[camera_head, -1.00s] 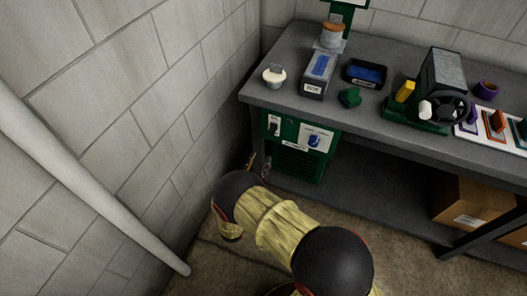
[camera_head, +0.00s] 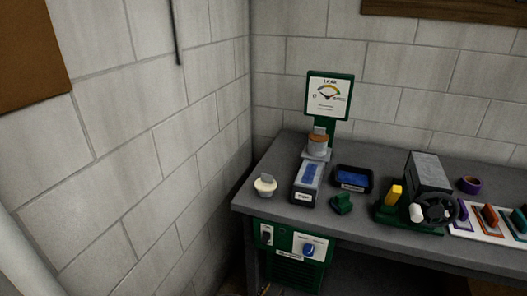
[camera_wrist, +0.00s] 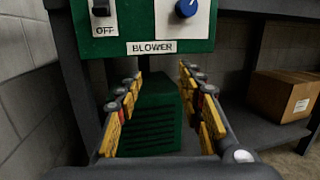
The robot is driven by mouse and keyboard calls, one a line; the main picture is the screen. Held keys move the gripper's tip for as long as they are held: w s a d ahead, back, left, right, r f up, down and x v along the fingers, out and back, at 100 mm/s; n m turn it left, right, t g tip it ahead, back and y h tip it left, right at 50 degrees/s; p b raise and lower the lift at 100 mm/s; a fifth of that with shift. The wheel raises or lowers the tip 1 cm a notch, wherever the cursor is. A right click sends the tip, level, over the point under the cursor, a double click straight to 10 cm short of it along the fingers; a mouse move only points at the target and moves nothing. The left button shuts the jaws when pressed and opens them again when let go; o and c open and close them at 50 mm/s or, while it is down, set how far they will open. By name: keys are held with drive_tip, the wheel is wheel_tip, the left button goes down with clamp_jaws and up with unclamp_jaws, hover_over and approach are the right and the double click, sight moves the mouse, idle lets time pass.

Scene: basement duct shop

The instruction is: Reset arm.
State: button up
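My gripper (camera_wrist: 161,76) shows in the wrist view with its two yellow-padded fingers spread apart. It is open, with nothing between the fingers. It faces the green blower unit (camera_wrist: 150,118) under the bench. Above the fingers is the blower panel with a black switch (camera_wrist: 101,8) by an OFF label and a blue knob (camera_wrist: 187,8). The same panel shows in the head view with its switch (camera_head: 266,234) and knob (camera_head: 308,250). My arm is essentially out of the head view. I cannot tell whether the fingers touch the unit.
The grey bench (camera_head: 377,229) carries a gauge sign (camera_head: 329,97), a blue-topped box (camera_head: 308,181), a dark tray (camera_head: 352,181) and a machine with a handwheel (camera_head: 428,172). A wall closes the left side. A cardboard box (camera_wrist: 282,96) sits on the lower shelf at right.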

drive_tip(key=s+d+r+m+g+h, duration=0.3)
drive_tip(key=s+d+m+g, duration=0.4)
drive_tip(key=d+g, duration=0.1)
drive_tip(key=s+d+r+m+g+y+p, duration=0.2)
drive_tip(key=s+d+r+m+g+y, duration=0.15)
drive_tip(key=s+r+m+g, duration=0.5)
drive_tip(key=s+r+m+y+p, duration=0.1)
drive_tip(key=s+r+m+y, duration=0.1)
drive_tip(key=r+m+y, duration=0.3)
drive_tip(key=s+a+r+m+t+y+p, duration=0.1)
drive_tip(key=s+r+m, duration=0.15)
drive_tip(key=r, duration=0.55)
drive_tip(key=s+r+m+y+p, duration=0.1)
drive_tip(key=s+r+m+y, duration=0.2)
drive_tip(key=r, duration=0.3)
drive_tip(key=d+r+m+t+p, duration=0.1)
drive_tip(key=d+r+m+t, duration=0.1)
drive_tip(key=r, duration=0.5)
drive_tip(key=s+d+r+m+t+p, duration=0.1)
drive_tip(key=d+r+t, duration=0.2)
drive_tip(key=r, duration=0.3)
drive_tip(key=shift+s+d+r+m+y, duration=0.25)
drive_tip(key=shift+d+r+m+y, duration=0.1)
drive_tip(key=shift+m, duration=0.05)
